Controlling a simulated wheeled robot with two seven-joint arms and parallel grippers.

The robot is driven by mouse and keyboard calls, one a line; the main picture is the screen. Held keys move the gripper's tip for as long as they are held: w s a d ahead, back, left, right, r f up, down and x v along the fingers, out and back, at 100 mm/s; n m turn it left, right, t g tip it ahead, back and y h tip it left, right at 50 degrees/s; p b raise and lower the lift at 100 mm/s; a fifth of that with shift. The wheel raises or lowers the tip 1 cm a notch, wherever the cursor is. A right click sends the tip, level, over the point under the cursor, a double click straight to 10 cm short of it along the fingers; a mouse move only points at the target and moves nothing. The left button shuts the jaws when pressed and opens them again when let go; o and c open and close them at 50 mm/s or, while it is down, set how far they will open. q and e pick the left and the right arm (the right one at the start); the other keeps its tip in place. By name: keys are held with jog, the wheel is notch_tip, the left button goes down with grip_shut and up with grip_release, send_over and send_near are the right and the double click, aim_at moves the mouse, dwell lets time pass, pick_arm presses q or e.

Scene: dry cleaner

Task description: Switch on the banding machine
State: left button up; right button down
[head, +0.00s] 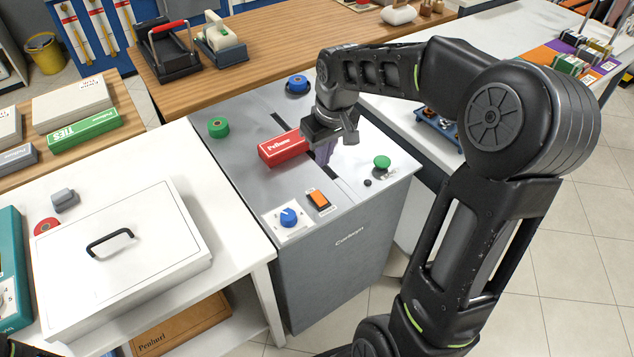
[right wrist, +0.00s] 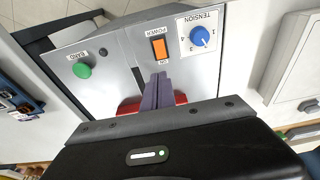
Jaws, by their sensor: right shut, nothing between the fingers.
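The banding machine (head: 345,245) is a grey cabinet with a metal top in the middle of the head view. Its orange power switch (head: 318,199) sits near the front edge; in the right wrist view the switch (right wrist: 159,49) lies just beyond my fingertips, labelled POWER. A blue tension knob (head: 288,217) is beside it on a white dial plate. A green button (head: 382,162), labelled BAND in the wrist view, is on the other side. My right gripper (head: 324,157) is shut and empty, pointing down above the machine top, apart from the switch. My left gripper is not in view.
A red box (head: 283,147) lies on the machine top by my right fingers. A white case (head: 120,255) with a black handle is on the left table. A wooden counter runs behind.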

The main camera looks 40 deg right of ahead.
aim_at(316, 191)
jog(key=f, duration=0.4)
jog(key=w+f+p, duration=0.1)
jog(key=f, duration=0.3)
jog(key=w+f, duration=0.1)
jog(key=f, duration=0.3)
jog(key=shift+w+p, duration=0.15)
jog(key=shift+p, duration=0.15)
jog(key=shift+r, duration=0.1)
jog(key=shift+w+f+g, duration=0.2)
jog(key=shift+f+g, duration=0.1)
jog(key=shift+s+r, duration=0.1)
jog(key=shift+s, duration=0.1)
jog(key=shift+s+r, duration=0.2)
jog(key=shift+s, duration=0.4)
